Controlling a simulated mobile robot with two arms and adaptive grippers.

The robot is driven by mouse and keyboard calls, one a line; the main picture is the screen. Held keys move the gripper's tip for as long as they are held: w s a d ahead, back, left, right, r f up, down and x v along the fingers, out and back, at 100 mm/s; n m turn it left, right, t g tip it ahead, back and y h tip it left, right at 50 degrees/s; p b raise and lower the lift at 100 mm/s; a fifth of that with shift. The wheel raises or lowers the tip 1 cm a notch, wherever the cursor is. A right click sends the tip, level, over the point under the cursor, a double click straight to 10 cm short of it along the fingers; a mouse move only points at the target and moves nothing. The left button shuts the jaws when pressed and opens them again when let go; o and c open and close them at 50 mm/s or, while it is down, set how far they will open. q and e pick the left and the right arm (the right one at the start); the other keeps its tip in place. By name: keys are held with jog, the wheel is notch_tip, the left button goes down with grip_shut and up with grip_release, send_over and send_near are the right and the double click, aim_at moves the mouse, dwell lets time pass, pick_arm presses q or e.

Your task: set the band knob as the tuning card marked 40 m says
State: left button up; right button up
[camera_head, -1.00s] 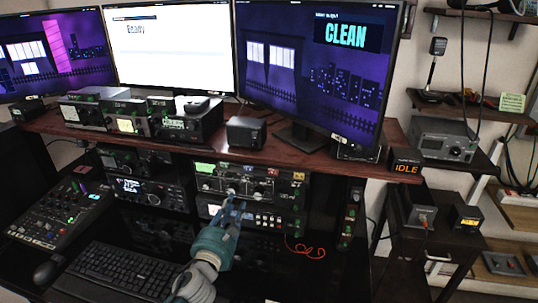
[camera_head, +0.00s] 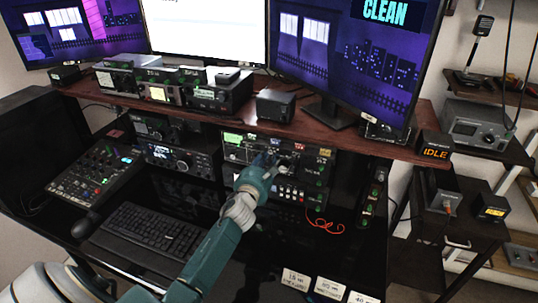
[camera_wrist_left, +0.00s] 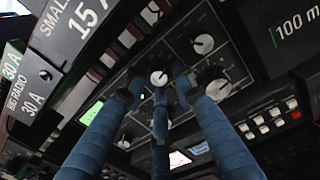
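The tuner (camera_head: 232,150), a dark radio panel with knobs, stands under the wooden shelf in the head view. My left gripper (camera_head: 264,163) is at its front, covering part of the panel. In the left wrist view, the blue fingers of my left gripper (camera_wrist_left: 158,85) are spread apart. A small knob with a white face (camera_wrist_left: 158,77) shows between the fingertips; contact cannot be told. Which knob is the band knob is not readable. White cards stand at the bottom edge of the head view; one card (camera_head: 360,298) reads 40, its lower part cut off. My right gripper is not in view.
Other knobs (camera_wrist_left: 203,43) and (camera_wrist_left: 216,83) sit close to the fingers. Rows of white buttons (camera_wrist_left: 266,122) lie at the right. A keyboard (camera_head: 150,232), a mixer (camera_head: 95,175) and a red cable (camera_head: 325,225) are on the black desk. Monitors stand above.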

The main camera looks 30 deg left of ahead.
pick_arm(q)
jog(key=shift+f, duration=0.1)
grip_shut()
jog(key=shift+n, duration=0.4)
jog(key=n+h+p, duration=0.1)
jog(key=n+p, duration=0.1)
jog(key=n, duration=2)
jog(key=shift+d+f, duration=0.1)
jog(key=shift+f, duration=0.05)
jog(key=shift+n, duration=0.3)
